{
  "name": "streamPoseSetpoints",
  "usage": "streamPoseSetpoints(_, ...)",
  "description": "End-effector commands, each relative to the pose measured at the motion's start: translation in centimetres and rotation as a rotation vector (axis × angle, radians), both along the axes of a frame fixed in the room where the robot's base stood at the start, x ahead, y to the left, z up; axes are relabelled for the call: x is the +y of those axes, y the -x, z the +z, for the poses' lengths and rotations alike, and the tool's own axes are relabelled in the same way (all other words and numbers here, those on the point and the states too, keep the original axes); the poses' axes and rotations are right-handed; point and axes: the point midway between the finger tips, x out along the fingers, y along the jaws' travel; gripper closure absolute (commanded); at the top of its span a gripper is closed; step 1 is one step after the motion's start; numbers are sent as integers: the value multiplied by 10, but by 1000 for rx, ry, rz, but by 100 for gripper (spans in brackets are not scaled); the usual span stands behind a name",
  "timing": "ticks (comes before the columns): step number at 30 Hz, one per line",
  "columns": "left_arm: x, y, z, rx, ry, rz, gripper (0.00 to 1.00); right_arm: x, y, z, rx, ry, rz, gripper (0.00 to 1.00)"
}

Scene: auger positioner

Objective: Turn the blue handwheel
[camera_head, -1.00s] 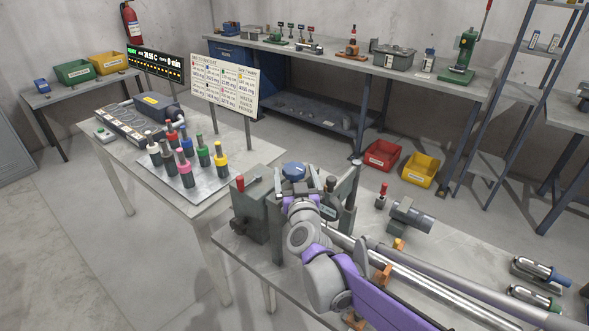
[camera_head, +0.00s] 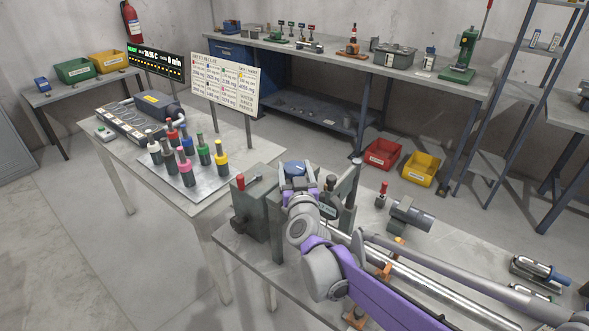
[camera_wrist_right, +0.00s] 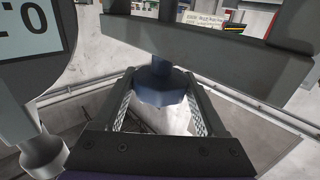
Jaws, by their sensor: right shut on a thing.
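The blue handwheel (camera_head: 293,168) shows as a small blue cap at the top of the grey machine (camera_head: 262,208) on the near bench. My right gripper (camera_head: 299,184) is at it, and my wrist hides much of the machine's middle. In the right wrist view the dark blue faceted body of the handwheel (camera_wrist_right: 160,88) lies between the two fingers of my right gripper (camera_wrist_right: 159,78), which is shut on it. How far it is turned cannot be read. My left gripper is not in view.
A grey upright post (camera_head: 350,190) stands close to the right of my gripper. A round display (camera_wrist_right: 30,38) and a thick grey bar (camera_wrist_right: 215,50) are near it in the wrist view. A plate of coloured-topped bottles (camera_head: 190,178) stands on the left table.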

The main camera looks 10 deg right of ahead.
Motion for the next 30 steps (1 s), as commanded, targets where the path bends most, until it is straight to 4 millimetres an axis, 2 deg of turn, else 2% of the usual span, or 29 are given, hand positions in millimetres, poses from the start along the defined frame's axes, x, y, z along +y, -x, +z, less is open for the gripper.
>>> streamPoseSetpoints(7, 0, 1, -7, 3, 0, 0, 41, 1, 0, -1, 0, -1, -24, 82)
streamPoseSetpoints(14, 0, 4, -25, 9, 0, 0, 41, 2, 0, -3, 2, -1, -111, 82)
streamPoseSetpoints(22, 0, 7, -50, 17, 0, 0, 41, 4, -1, -4, 3, -1, -310, 82)
streamPoseSetpoints(30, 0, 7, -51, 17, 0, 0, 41, 3, -1, -1, 4, -1, -569, 82)
